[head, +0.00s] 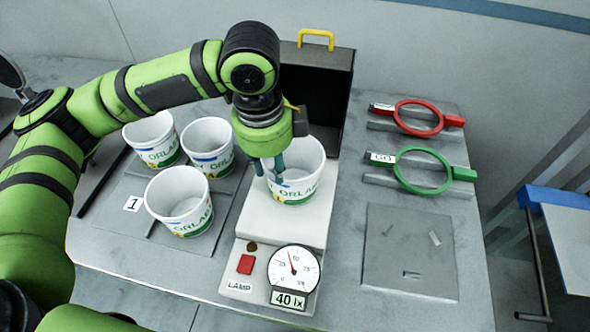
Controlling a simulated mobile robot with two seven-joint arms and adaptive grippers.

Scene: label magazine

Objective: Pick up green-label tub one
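A white tub with green lettering and a yellow-green label (300,190) stands upright on the white lamp device. My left gripper (269,172) is above its left rim, pointing down. One finger is inside the tub and the other is outside the wall, with a visible gap between them; the fingers look open. Three similar green-lettered tubs stand to the left: a back left tub (155,148), a back right tub (210,158) and a front tub (180,215). A "1" card (132,204) lies left of the front tub. My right gripper is not in view.
The lamp device (255,215) has a red button, a dial and a display reading 40. A black box (335,95) with a yellow handle stands behind. A red ring (420,104) and a green "GO" ring (440,160) lie right. A grey plate (395,270) is at front right.

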